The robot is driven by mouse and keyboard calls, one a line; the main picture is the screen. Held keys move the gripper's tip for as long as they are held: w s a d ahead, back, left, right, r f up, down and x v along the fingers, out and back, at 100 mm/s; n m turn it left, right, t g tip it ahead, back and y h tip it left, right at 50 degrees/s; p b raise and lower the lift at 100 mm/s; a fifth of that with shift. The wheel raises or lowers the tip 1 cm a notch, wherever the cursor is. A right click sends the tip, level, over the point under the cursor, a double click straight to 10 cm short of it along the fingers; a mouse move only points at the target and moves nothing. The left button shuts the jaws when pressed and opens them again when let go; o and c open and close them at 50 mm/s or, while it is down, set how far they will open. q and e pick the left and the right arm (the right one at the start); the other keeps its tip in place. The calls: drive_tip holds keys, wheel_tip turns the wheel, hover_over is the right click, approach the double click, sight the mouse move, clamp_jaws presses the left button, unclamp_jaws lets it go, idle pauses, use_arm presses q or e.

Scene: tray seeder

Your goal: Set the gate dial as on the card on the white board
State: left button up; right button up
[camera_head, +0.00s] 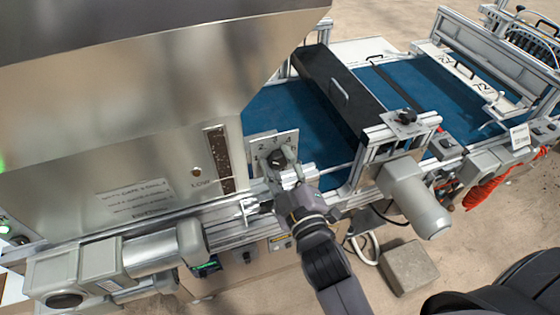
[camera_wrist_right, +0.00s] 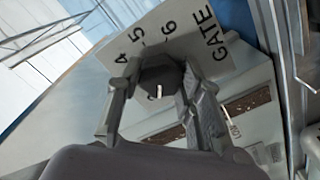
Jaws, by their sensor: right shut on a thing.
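The gate dial is a dark knob (camera_wrist_right: 160,74) with a short white mark, in front of a pale plate (camera_wrist_right: 207,62) lettered GATE with the numbers 4, 5 and 6 visible. In the head view the right gripper (camera_head: 285,166) reaches up to the dial, and the plate (camera_head: 256,141) shows beside the steel hopper. The fingers hide part of the dial. I cannot make out the card or the white board. My left gripper is out of view.
The large steel hopper (camera_head: 120,110) fills the left side. A blue belt (camera_head: 310,125) runs behind the plate, with a black cover (camera_head: 335,90) across it. A grey motor (camera_head: 415,195) sticks out to the right of my right arm. A grey block (camera_head: 408,266) lies on the floor.

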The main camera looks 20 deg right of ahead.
drive_tip(key=shift+f+m, duration=0.1)
drive_tip(key=shift+m, duration=0.8)
drive_tip(key=o, duration=1.2)
drive_tip(key=shift+c, duration=0.2)
drive_tip(key=s, duration=1.2)
drive_tip(key=shift+d, duration=0.2)
